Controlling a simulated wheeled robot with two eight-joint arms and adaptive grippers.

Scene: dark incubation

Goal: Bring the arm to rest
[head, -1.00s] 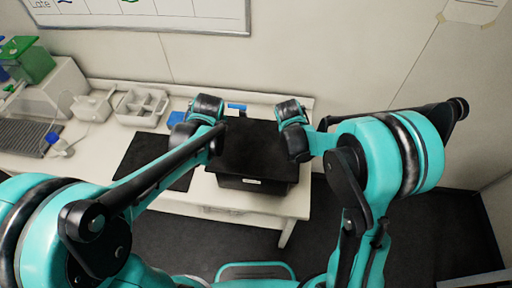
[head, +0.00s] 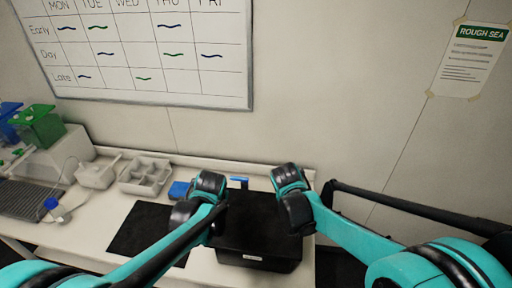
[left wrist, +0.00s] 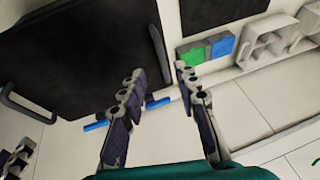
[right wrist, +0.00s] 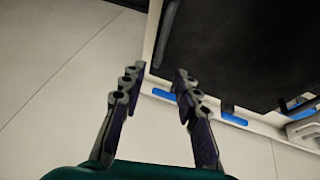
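A black lidded box (head: 258,240) stands on the white bench, with a pale label on its front. My left gripper (head: 192,217) is at the box's left side, and my right gripper (head: 297,212) is at its right rear. In the left wrist view my left gripper (left wrist: 157,82) is open, with nothing between its fingers; the box (left wrist: 75,55) and its grey handle lie beyond. In the right wrist view my right gripper (right wrist: 158,80) is also open and empty, beside the box (right wrist: 245,45).
A black mat (head: 145,232) lies left of the box. Behind it are a blue block (head: 179,191) and a white compartment tray (head: 145,175). A white bottle with a blue cap (head: 55,208) and a green bin (head: 37,126) stand further left. The wall is behind.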

